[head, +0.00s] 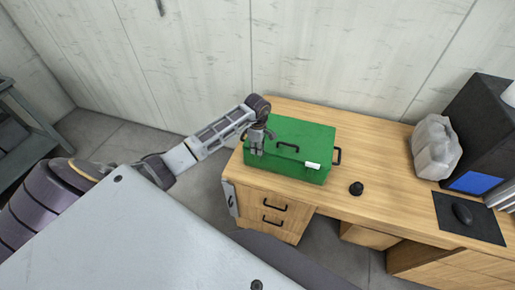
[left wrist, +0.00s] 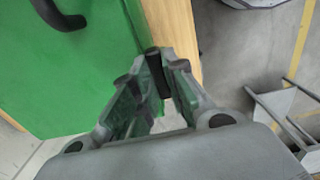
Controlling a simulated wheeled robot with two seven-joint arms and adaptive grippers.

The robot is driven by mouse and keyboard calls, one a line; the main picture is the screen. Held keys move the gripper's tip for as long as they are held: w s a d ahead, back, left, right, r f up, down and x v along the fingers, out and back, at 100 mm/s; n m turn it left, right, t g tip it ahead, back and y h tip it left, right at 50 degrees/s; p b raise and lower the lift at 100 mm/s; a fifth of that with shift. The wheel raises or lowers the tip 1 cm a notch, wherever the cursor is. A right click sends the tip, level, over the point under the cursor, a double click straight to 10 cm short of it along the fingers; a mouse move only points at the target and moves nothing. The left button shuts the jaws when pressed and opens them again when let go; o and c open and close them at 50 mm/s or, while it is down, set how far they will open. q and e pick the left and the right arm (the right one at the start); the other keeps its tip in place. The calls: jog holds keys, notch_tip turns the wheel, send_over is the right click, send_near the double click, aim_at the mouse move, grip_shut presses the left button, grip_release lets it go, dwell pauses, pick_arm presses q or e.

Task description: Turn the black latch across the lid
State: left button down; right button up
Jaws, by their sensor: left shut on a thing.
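A green box (head: 300,130) with a closed lid stands on the left part of the wooden desk; its green surface also fills the left of the left wrist view (left wrist: 60,80). My left gripper (head: 256,150) points down at the box's front left edge. In the left wrist view its fingers (left wrist: 160,85) are closed around a small dark piece, the black latch (left wrist: 155,62), at the box's edge. The fingers hide most of the latch, so its exact angle cannot be told. My right gripper is not in view.
A black handle (head: 287,146) lies on the lid and another (head: 338,156) on the box's right side. A white tab (head: 312,165) is on the front. A black knob-like object (head: 356,188) stands right of the box. A clear plastic container (head: 435,147) stands farther right.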

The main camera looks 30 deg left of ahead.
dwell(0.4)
pick_arm(q)
jog(key=shift+a+n+b, duration=0.1)
jog(key=shift+n+b, duration=0.7)
jog(key=shift+b, duration=0.15)
jog(key=shift+n+b, duration=1.2)
jog(key=shift+n, duration=0.4)
jog(key=shift+n+b, duration=0.45)
jog(key=shift+n, duration=0.75)
jog(key=n+b, duration=0.1)
jog(key=n, duration=0.4)
jog(key=shift+b, duration=0.3)
jog(key=shift+n+b, duration=0.45)
jog(key=shift+n, duration=2.35)
jog(key=shift+r, duration=0.1)
